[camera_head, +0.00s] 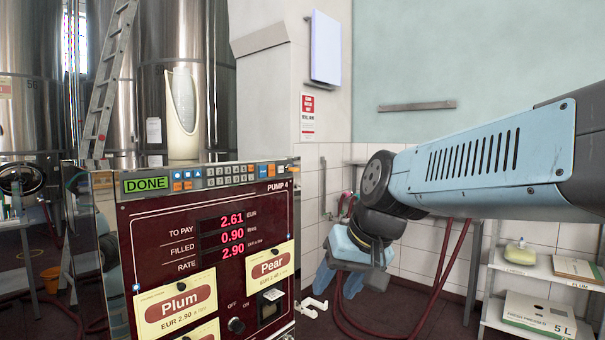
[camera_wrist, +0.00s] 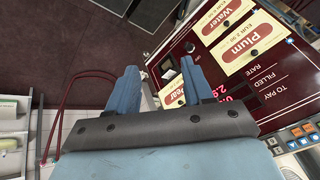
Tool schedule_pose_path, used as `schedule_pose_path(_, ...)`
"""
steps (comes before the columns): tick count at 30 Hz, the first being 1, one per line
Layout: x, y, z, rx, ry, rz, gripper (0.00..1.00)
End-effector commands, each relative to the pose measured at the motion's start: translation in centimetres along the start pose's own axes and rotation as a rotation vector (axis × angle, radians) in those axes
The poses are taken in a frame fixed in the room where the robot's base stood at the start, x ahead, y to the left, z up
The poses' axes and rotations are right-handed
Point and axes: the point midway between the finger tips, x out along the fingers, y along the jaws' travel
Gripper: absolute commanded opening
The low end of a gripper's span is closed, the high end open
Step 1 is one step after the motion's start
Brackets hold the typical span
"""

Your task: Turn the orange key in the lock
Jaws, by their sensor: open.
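The maroon pump panel (camera_head: 130,232), marked PUMP 4, stands in front of me. A dark round switch or lock (camera_head: 236,325) sits low on it, beside the words OFF and ON. It also shows as a dark spot in the wrist view (camera_wrist: 189,47).
A Plum card (camera_head: 180,301) and a Pear card (camera_head: 270,265) are on the panel. A green DONE display (camera_head: 146,184) is on top. A dark red hose (camera_head: 437,280) hangs behind my gripper. Shelves (camera_head: 511,268) with boxes stand at the right.

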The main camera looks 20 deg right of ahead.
Motion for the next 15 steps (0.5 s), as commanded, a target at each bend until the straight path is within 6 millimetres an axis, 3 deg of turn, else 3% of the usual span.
schedule_pose_path(9,1.0,-4.5,-9.8,0.251,0.008,-0.347,0.51)
schedule_pose_path(15,1.2,-5.5,-17.5,0.409,0.072,-0.559,0.51)
